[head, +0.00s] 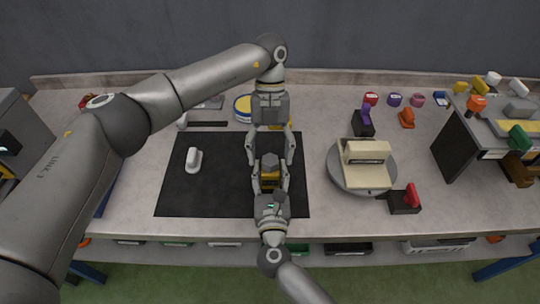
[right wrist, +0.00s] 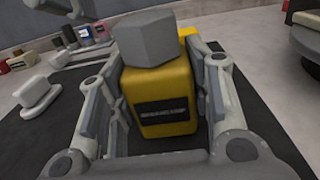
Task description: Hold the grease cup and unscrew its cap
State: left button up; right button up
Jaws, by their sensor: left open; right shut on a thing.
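The grease cup has a yellow body (head: 269,181) and a grey faceted cap (head: 270,162). It stands upright over the black mat (head: 210,202). In the right wrist view its yellow body (right wrist: 160,105) carries a dark label, and the grey cap (right wrist: 152,40) sits on top. My right gripper (head: 270,184) is shut on the body from the near side. My left gripper (head: 270,154) is open on the far side, its fingers spread to either side of the cap; I cannot tell whether they touch it.
A white handled object (head: 194,160) lies on the mat at left. A round turntable (head: 345,184) with a cream block stands at right. A black block with a red handle (head: 405,200) is beside it. A blue-and-yellow tin (head: 243,108) stands behind. The mat's left part is mostly clear.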

pick_arm(q)
jog(key=shift+r, duration=0.65)
jog(key=m+y, duration=0.1)
jog(key=m, duration=0.1)
jog(key=m+y, duration=0.1)
jog(key=m, duration=0.2)
jog(key=shift+m, duration=0.3)
jog(key=m+t+y, duration=0.1)
jog(key=m, duration=0.2)
jog(key=m+t, duration=0.1)
jog(key=m, duration=0.2)
jog(key=shift+a+y, duration=0.1)
jog(key=shift+y, duration=0.3)
jog(key=m+t, duration=0.1)
jog(key=m, duration=0.2)
jog(key=m+t, duration=0.1)
jog(key=m, duration=0.2)
jog(key=shift+y, duration=0.3)
jog(key=m+t, duration=0.1)
jog(key=m, duration=0.2)
jog(key=m+t, duration=0.1)
jog(key=m, duration=0.2)
jog(key=shift+w+a+t, duration=0.1)
jog(key=shift+a+t, duration=0.05)
jog(key=shift+t, duration=0.15)
jog(key=shift+f, duration=0.1)
